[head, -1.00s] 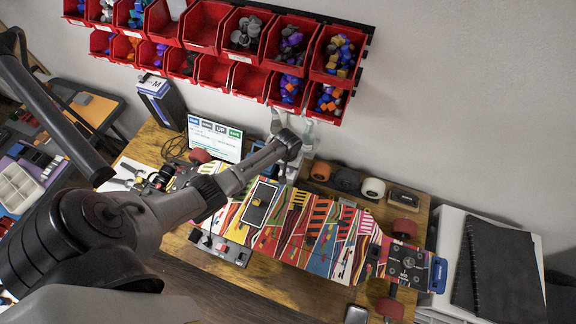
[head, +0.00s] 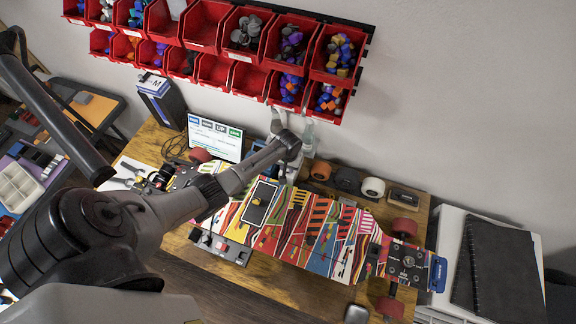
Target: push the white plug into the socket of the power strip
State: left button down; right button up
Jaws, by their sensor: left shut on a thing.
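My left arm reaches in from the left across the workbench. My left gripper (head: 291,168) is at the back of the bench, below the red bins, mostly hidden behind its own wrist. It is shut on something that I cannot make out. I cannot see the white plug clearly; it may be hidden at the gripper. I cannot pick out the power strip or its socket with certainty either. My right gripper is not in view.
A colourful skateboard deck (head: 320,232) lies across the wooden bench (head: 190,262). Wheels (head: 373,187) stand along the back. A display card (head: 215,138) stands left of the gripper. Red bins (head: 245,80) hang on the wall above. A black notebook (head: 500,270) lies at the right.

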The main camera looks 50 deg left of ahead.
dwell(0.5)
pick_arm(q)
jog(key=shift+f, duration=0.55)
dwell(0.4)
jog(key=c, duration=0.9)
grip_release()
jog(key=shift+o, duration=0.6)
jog(key=shift+o, duration=1)
jog(key=shift+r, duration=0.1)
jog(key=shift+r, duration=0.35)
